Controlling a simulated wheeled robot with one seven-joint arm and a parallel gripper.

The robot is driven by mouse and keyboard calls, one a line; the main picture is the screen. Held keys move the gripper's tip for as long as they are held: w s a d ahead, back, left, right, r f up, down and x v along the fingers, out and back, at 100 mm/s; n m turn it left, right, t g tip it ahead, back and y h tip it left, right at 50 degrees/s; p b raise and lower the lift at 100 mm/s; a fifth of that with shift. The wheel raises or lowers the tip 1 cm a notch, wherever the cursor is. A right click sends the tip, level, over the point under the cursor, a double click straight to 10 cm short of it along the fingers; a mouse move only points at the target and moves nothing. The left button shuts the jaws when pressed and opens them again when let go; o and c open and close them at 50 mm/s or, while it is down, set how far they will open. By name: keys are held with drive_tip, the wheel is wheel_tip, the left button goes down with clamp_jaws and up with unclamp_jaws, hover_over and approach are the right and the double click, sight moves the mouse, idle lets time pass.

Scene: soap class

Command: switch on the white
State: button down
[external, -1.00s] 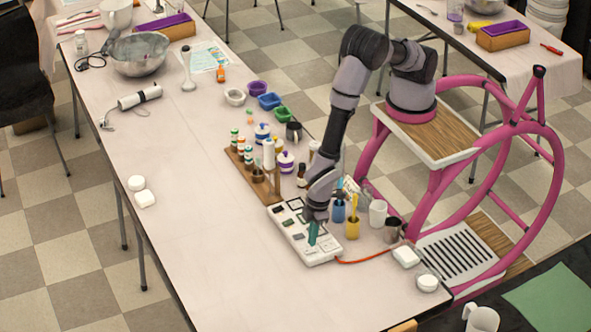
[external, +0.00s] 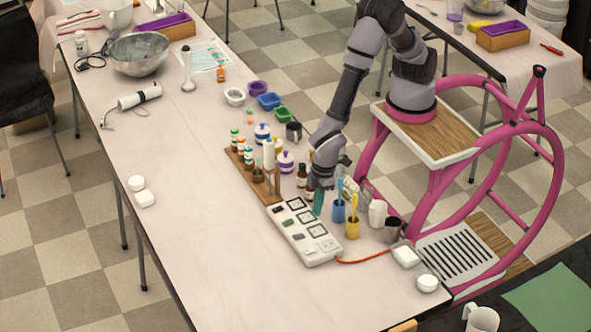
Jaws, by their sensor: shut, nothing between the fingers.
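The white panel (external: 301,233) lies flat near the right edge of the long table. It has several square, dark-framed switches or sockets on its top, and an orange cord runs from its right end. Whether any switch is on cannot be told at this size. My gripper (external: 319,203) points down with teal fingertips, shut and empty. In the picture it is just above and right of the panel's far half, beside the blue cup. Its exact height over the table is unclear, and I see no contact with the panel.
A blue cup (external: 338,211) and a yellow cup (external: 353,228) holding tools stand right of the panel. A wooden rack with bottles (external: 256,177) stands behind it. The table left of the panel is clear.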

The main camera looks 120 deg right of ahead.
sight(306, 252)
drive_tip(key=shift+w, duration=0.7)
drive_tip(key=f, duration=0.4)
drive_tip(key=w+f, duration=0.1)
drive_tip(key=f, duration=0.9)
drive_tip(key=shift+w, duration=0.4)
drive_tip(key=shift+f, duration=0.1)
drive_tip(key=shift+s, duration=0.1)
drive_tip(key=shift+s+r, duration=0.2)
drive_tip(key=shift+s, duration=0.45)
drive_tip(key=shift+r, duration=0.1)
wheel_tip(306, 252, up, 14)
drive_tip(key=s, duration=0.1)
drive_tip(key=shift+s, duration=0.35)
